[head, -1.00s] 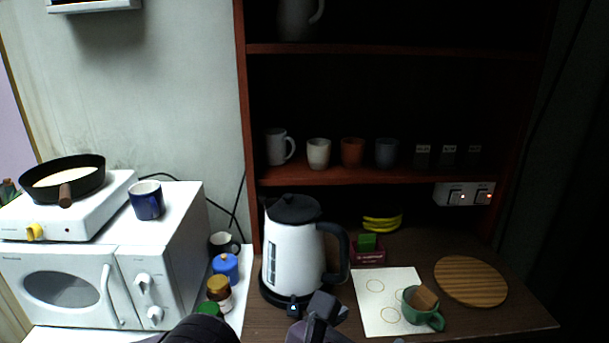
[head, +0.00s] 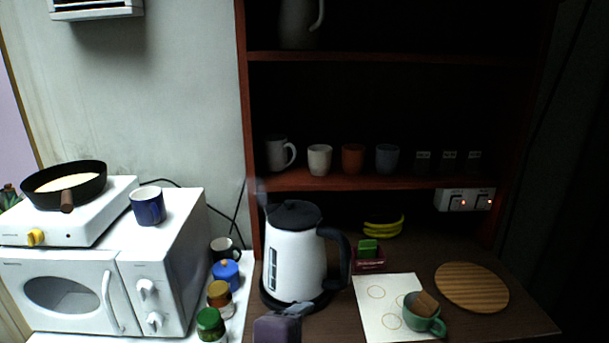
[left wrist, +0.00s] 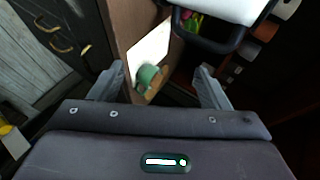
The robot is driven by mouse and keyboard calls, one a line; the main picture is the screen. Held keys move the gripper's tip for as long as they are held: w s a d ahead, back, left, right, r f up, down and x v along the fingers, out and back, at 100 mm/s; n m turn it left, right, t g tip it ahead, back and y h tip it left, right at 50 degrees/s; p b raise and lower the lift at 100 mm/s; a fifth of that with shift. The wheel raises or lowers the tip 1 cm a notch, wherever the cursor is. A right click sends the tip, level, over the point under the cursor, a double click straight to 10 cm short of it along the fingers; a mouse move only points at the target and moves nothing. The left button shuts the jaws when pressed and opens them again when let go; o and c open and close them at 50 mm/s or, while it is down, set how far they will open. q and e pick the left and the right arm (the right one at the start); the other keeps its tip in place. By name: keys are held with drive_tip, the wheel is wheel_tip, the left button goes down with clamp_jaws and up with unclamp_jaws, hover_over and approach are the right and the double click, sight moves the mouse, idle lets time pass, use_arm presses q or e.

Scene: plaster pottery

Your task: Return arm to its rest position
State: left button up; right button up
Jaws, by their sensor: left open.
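My left gripper (head: 278,328) shows at the bottom of the head view, in front of the kettle, with its fingertips not clear there. In the left wrist view its two fingers (left wrist: 157,85) are spread apart with nothing between them at close range. The white kettle (head: 292,262) with black lid and handle stands upright on its base, and a faint wisp of vapour shows by its spout. A green mug (head: 421,318) with a brown block in it sits on the white sheet (head: 376,322). My right gripper is not in view.
The microwave (head: 70,290) carries a hob with a pan (head: 88,188) and a blue mug (head: 148,208). Several jars (head: 219,294) stand between microwave and kettle. A round wooden board (head: 471,287) lies at right. Cups (head: 319,160) line the shelf.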

use_arm(q)
drive_tip(key=s+a+f+n+g+y, duration=0.3)
drive_tip(key=s+a+f+n, duration=0.2)
drive_tip(key=a+f+n, duration=0.4)
drive_tip(key=s+a+f+n+g+y, duration=0.2)
drive_tip(key=s+a+f+n+g, duration=0.3)
drive_tip(key=a+f+n, duration=0.45)
drive_tip(key=s+f, duration=0.2)
drive_tip(key=f, duration=1.4)
drive_tip(key=s+f, duration=0.2)
drive_tip(key=f, duration=1.4)
drive_tip(key=s+a+f, duration=0.2)
drive_tip(key=s+f, duration=0.6)
drive_tip(key=s, duration=0.1)
drive_tip(key=s+a+f+g, duration=0.1)
drive_tip(key=s+a+f, duration=0.1)
drive_tip(key=s+f, duration=0.7)
drive_tip(key=shift+s+a+g, duration=0.15)
drive_tip(key=shift+s+g, duration=0.15)
drive_tip(key=shift+s, duration=0.1)
